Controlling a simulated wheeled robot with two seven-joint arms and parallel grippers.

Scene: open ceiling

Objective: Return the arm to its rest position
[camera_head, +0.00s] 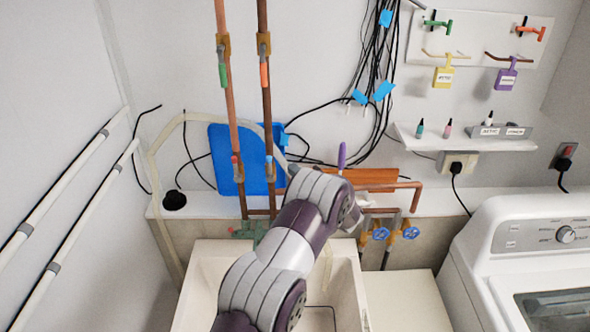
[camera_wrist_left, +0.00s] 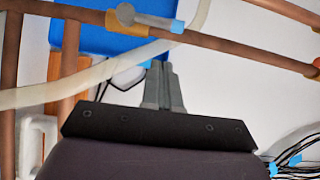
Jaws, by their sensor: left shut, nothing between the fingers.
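My left arm (camera_head: 275,262) comes up from the bottom of the head view, over the sink, and reaches toward the pipework on the back wall. The forearm and wrist hide most of the gripper there. In the left wrist view my left gripper (camera_wrist_left: 161,68) shows with its two grey fingers together and nothing between them. Its fingertips lie in the picture just below a copper pipe (camera_wrist_left: 225,40) with a grey-handled valve (camera_wrist_left: 145,18); I cannot tell the gap in depth. My right gripper is in neither view.
A white sink (camera_head: 205,270) lies under my arm. Vertical copper pipes (camera_head: 229,120) stand before a blue panel (camera_head: 222,150). Blue-handled valves (camera_head: 380,233) and a washing machine (camera_head: 530,240) are to the right. Black cables (camera_head: 375,60) hang on the back wall.

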